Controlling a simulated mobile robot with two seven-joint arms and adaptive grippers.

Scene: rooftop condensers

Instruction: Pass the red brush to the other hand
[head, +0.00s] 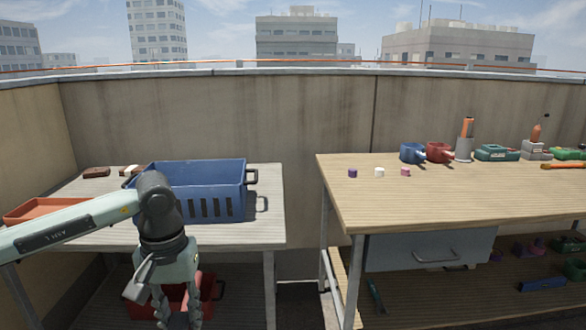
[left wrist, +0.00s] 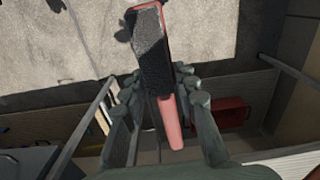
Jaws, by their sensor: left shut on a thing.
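The red brush (left wrist: 170,122) shows in the left wrist view, with a dark bristle block at the top and a smooth reddish handle below. My left gripper (left wrist: 160,88) has its fingers on either side of the brush and is shut on it. In the head view my left gripper (head: 178,308) points down in front of the left table, at the lower edge of the picture. My right gripper is in neither view.
A blue crate (head: 215,180) and an orange tray (head: 38,209) stand on the left table (head: 263,225). A red bin (head: 212,287) is below. The right table (head: 440,200) holds mugs and tools at the back; a gap separates the tables.

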